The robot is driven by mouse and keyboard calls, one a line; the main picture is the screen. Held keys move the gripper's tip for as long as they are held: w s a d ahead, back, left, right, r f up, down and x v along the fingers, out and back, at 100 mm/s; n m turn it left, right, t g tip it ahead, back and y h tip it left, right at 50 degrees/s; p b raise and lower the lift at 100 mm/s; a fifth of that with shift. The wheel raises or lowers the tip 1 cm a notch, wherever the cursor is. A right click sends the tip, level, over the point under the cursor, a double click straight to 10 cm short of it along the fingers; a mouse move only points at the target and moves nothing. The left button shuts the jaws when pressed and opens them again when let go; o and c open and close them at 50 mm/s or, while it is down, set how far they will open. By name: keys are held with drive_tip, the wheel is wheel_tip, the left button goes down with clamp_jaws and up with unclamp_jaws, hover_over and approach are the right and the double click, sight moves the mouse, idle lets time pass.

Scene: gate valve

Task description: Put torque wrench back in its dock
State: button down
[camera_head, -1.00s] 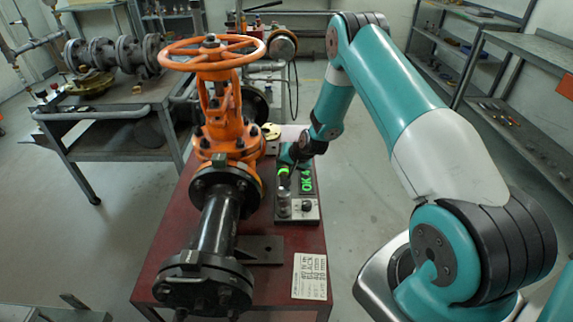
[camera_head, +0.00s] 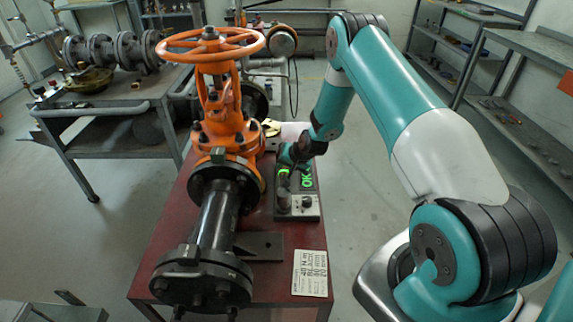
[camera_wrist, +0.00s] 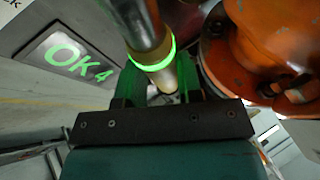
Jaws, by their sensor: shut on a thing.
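The torque wrench shows in the wrist view as a metal shaft (camera_wrist: 147,38) with a glowing green ring, running between my fingers. My gripper (camera_wrist: 160,86) is shut on it. In the head view my gripper (camera_head: 287,160) is above the far left part of a dark box with a lit green OK display (camera_head: 308,181) and a knob, which looks like the dock (camera_head: 311,213). The wrench (camera_head: 283,196) shows as a dark upright piece below my gripper, over the box's left side. Whether its lower end is seated is hidden. The wrist view also shows the display (camera_wrist: 75,57).
The orange gate valve (camera_head: 222,140) with its handwheel (camera_head: 211,43) and black flanged pipe stands close left of my gripper on the red table (camera_head: 170,228). A printed card (camera_head: 310,272) lies at the table's front right. Grey shelves (camera_head: 520,75) stand at the right.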

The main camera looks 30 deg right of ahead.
drive_tip(key=shift+w+f+b, duration=0.1)
drive_tip(key=shift+f+b, duration=0.5)
drive_tip(key=shift+f, duration=0.05)
drive_tip(key=c, duration=0.7)
unclamp_jaws()
drive_tip(key=shift+f, duration=0.1)
drive_tip(key=b+v, duration=0.1)
drive_tip(key=v, duration=1.6)
drive_tip(key=shift+r, duration=0.3)
drive_tip(key=s+a+r+n+g+y, duration=0.2)
drive_tip(key=s+a+r+n, duration=0.2)
drive_tip(key=a+r, duration=0.45)
drive_tip(key=s+a+r+n+g+y, duration=0.1)
drive_tip(key=s+a+r+n, duration=0.35)
drive_tip(key=a, duration=0.65)
drive_tip(key=s+a+r+n+g, duration=0.2)
drive_tip(key=s+a+r+n, duration=0.1)
drive_tip(key=s, duration=0.5)
drive_tip(key=s+a+r+n+g, duration=0.2)
drive_tip(key=s+a, duration=0.3)
drive_tip(key=s, duration=0.4)
drive_tip(key=shift+a+r+n, duration=0.35)
drive_tip(key=shift+r+n, duration=0.4)
drive_tip(key=shift+r, duration=0.15)
